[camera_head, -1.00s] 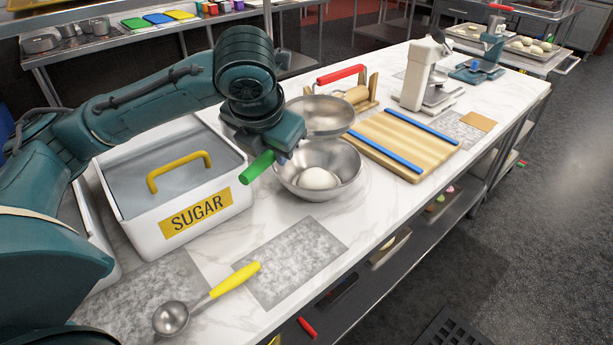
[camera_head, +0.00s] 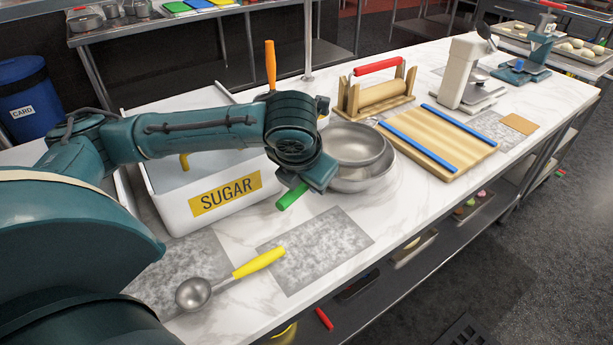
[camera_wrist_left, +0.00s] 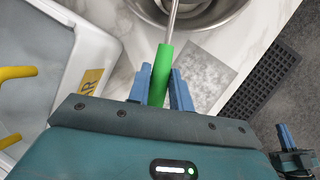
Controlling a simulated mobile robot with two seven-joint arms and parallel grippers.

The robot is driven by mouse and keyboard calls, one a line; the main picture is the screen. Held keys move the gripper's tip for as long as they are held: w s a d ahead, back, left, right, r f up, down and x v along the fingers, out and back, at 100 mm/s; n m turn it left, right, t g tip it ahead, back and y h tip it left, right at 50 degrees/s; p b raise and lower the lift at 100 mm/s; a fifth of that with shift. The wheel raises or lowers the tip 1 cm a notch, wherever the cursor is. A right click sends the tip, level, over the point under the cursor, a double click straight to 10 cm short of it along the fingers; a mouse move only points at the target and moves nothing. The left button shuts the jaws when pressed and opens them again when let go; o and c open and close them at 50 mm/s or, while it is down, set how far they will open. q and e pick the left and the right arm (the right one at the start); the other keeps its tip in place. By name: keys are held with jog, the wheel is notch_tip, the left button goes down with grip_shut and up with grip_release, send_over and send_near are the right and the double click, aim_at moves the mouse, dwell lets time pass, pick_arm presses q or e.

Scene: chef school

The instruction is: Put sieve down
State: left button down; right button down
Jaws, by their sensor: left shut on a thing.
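The sieve is a round metal bowl (camera_head: 355,145) with a green handle (camera_head: 292,196). My left gripper (camera_wrist_left: 162,88) is shut on the green handle, with one blue finger on each side in the left wrist view. The sieve is over the steel mixing bowl (camera_head: 372,184) and hides most of its inside. I cannot tell whether the sieve touches the bowl. In the left wrist view, the rod of the sieve runs up from the handle toward the mixing bowl (camera_wrist_left: 232,18). What seems to be my right gripper (camera_wrist_left: 298,148) shows at the lower right there; its jaw state is unclear.
The white sugar container (camera_head: 226,195) stands left of the bowl. A yellow-handled ladle (camera_head: 230,277) lies in front, by a grey mat (camera_head: 318,250). A wooden board (camera_head: 438,140) and a rolling-pin stand (camera_head: 380,92) are close on the right.

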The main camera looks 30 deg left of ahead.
pick_arm(q)
jog(key=shift+f, duration=0.55)
jog(key=c, duration=1.3)
grip_release()
jog(key=shift+o, duration=0.2)
pick_arm(e)
jog(key=shift+s+d+f, duration=0.1)
jog(key=shift+f, duration=0.05)
pick_arm(q)
jog(key=shift+r, duration=0.5)
jog(key=p+v, duration=0.1)
jog(key=v, duration=1.1)
jog(key=shift+p, duration=0.35)
pick_arm(e)
jog(key=shift+d+r, duration=0.2)
jog(key=shift+d, duration=0.15)
